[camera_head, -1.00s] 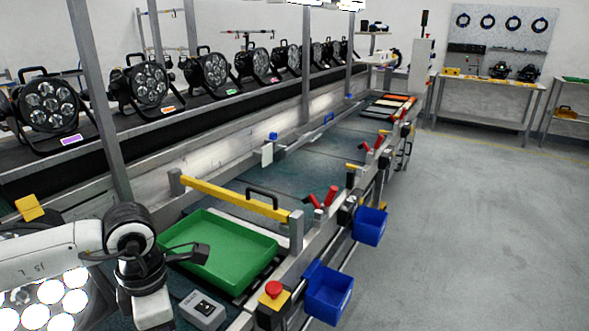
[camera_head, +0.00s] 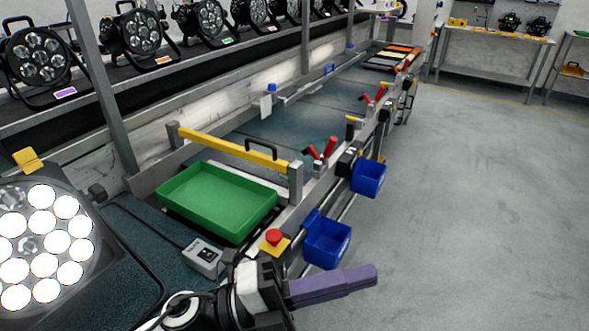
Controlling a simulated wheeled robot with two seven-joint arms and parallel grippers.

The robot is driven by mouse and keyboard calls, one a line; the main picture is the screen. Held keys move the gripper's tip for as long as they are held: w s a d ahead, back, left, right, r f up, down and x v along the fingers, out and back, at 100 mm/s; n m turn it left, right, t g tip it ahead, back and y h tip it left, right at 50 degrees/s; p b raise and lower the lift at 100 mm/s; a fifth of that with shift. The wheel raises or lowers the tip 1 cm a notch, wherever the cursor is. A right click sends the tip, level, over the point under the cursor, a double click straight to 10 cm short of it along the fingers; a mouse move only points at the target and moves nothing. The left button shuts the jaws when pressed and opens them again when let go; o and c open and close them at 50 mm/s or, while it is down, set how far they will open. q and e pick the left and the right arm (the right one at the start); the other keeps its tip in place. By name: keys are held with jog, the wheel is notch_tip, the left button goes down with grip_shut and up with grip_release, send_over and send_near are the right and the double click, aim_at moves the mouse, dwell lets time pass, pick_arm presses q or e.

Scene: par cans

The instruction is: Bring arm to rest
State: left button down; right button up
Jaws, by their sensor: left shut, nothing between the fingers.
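My left arm comes in at the bottom edge of the head view. Its gripper (camera_head: 362,278) points right, with its dark purple fingers shut together and nothing between them. It hangs in front of the bench's front rail, below the blue bins and over the grey floor, and seems to touch nothing. My right gripper is not in view. A lit par can (camera_head: 42,245) with several bright white lenses stands at the lower left, apart from the gripper.
A green tray (camera_head: 217,203) lies on the bench behind a grey switch box (camera_head: 203,257). A red stop button (camera_head: 273,237) and blue bins (camera_head: 327,242) (camera_head: 368,178) line the front rail near my gripper. A yellow bar (camera_head: 233,148) spans the bench. Floor at the right is clear.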

pick_arm(q)
jog(key=w+a+f+n+t+y, duration=0.4)
jog(key=a+f+n+t+y, duration=0.25)
jog(key=n, duration=0.45)
jog(key=w+a+f+n+t+y, duration=0.3)
jog(key=a+f+n+t+y, duration=0.35)
jog(key=n, duration=0.55)
jog(key=s+a+f+n+g+y, duration=0.1)
jog(key=s+a+f+n+g, duration=0.1)
jog(key=f, duration=0.5)
jog(key=s+a+f+n+g+y, duration=0.2)
jog(key=s+a+f+n+g, duration=0.1)
jog(key=s+a+f, duration=0.3)
jog(key=s+a+f+n+g+y, duration=0.1)
jog(key=s+a+f+n, duration=0.3)
jog(key=s+f, duration=0.4)
jog(key=shift+f+g+y, duration=0.4)
jog(key=shift+f+g, duration=0.3)
jog(key=shift+f, duration=0.1)
jog(key=shift+s+a, duration=0.1)
jog(key=shift+s, duration=0.05)
